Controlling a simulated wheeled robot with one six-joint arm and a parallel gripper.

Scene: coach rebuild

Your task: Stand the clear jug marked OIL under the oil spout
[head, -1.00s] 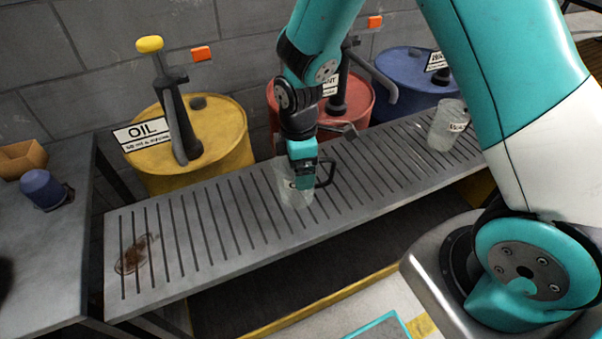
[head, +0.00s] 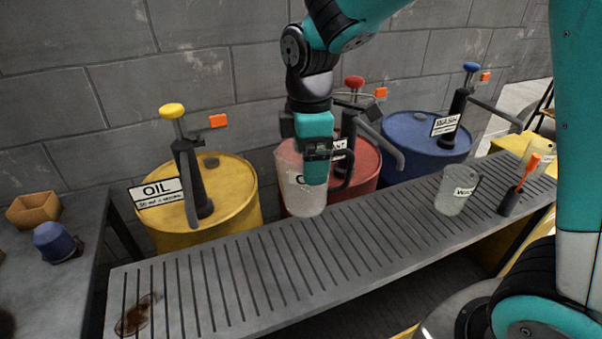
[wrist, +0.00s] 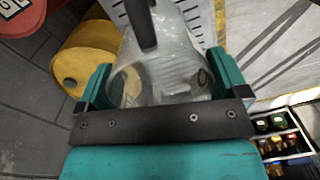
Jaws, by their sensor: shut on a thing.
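My gripper (head: 316,163) is shut on a clear jug (head: 303,197) with a dark handle and a label, mostly covered by the gripper, that starts with "O". The jug is upright, held above the slatted bench (head: 250,268) in front of the red drum. In the wrist view the jug (wrist: 165,75) sits between the two teal fingers. The yellow drum (head: 235,190) carries the OIL sign (head: 158,193). Its pump has a yellow knob and a dark oil spout (head: 191,205) pointing down at the bench's back left, left of the jug.
A second clear jug (head: 453,195) with a label stands on the bench to the right, near a dark holder with an orange-handled tool (head: 517,190). A brown stain (head: 133,318) lies at the bench's left end. The bench between stain and held jug is clear. A red drum (head: 365,165) and a blue drum (head: 410,145) stand behind.

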